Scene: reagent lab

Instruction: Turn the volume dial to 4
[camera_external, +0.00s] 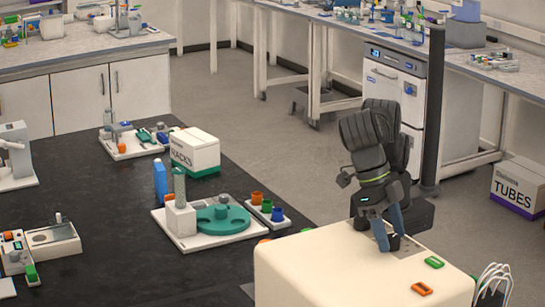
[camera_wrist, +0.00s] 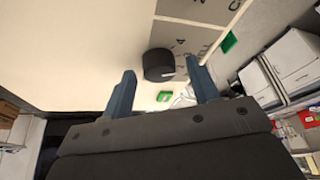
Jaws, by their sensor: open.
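The volume dial is a short black knob (camera_wrist: 158,65) on a grey marked plate (camera_wrist: 200,12). In the external view the dial (camera_external: 394,242) and plate (camera_external: 411,251) are on top of the cream box, and my gripper partly hides them. My gripper (camera_wrist: 161,69) has its two blue-grey fingers apart, with the dial showing between their tips in the wrist view. In the external view my gripper (camera_external: 388,243) points down at the dial. I cannot tell whether a finger touches it. Small dark marks show on the plate, but the dial's setting is not readable.
The black bench (camera_external: 100,210) at left holds a teal turntable device (camera_external: 222,219) and a RACKS box (camera_external: 195,150).

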